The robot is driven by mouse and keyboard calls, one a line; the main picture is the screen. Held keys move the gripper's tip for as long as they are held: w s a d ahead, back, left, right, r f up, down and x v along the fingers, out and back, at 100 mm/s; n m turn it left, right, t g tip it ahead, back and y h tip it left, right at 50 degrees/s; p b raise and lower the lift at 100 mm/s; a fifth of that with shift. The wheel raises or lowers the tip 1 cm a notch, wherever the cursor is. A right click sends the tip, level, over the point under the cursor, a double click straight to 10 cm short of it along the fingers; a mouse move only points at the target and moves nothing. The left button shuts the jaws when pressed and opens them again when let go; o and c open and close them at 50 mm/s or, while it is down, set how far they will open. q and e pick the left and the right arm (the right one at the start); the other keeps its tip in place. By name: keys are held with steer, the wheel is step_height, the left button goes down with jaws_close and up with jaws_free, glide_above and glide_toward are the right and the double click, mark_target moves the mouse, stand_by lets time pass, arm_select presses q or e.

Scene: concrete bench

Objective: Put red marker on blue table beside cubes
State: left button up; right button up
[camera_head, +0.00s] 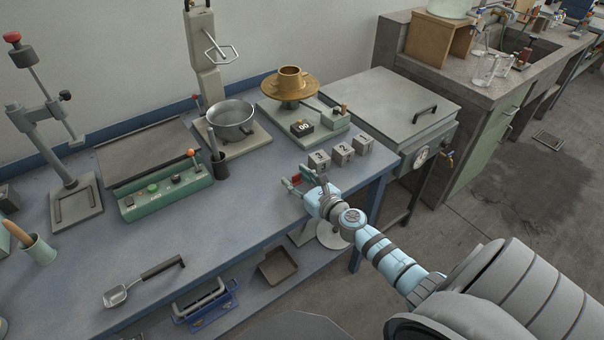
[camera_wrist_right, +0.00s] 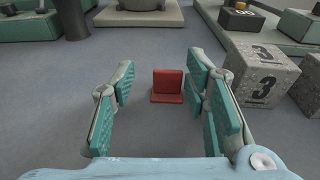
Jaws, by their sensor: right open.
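The red marker (camera_wrist_right: 168,86) is a small red block with an upright back and a flat foot. It appears to rest on the blue table (camera_head: 215,235), just left of the cubes. In the head view it shows as a small red patch (camera_head: 296,178), partly hidden by my gripper. The grey numbered cubes (camera_head: 319,161) stand in a row near the table's right end; the cube marked 3 (camera_wrist_right: 262,75) is nearest the marker. My right gripper (camera_head: 294,184) is open, low over the table, with its fingers on either side of the marker and apparently not touching it. My left gripper is not in view.
Behind stand a scale with a gold cup (camera_head: 290,80), a steel pot (camera_head: 231,118) on a stand and a green control box (camera_head: 165,192). A ladle (camera_head: 140,283) lies front left. The table's front edge is close to my right arm. The table's middle is clear.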

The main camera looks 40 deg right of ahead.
steer(key=shift+s+r, duration=0.2)
steer(key=shift+r, duration=0.05)
steer(key=s+r+b, duration=0.1)
steer(key=s, duration=1)
steer(key=shift+s+a+r+b, duration=0.15)
steer(key=shift+s+r+b, duration=0.15)
steer(key=shift+r, duration=0.1)
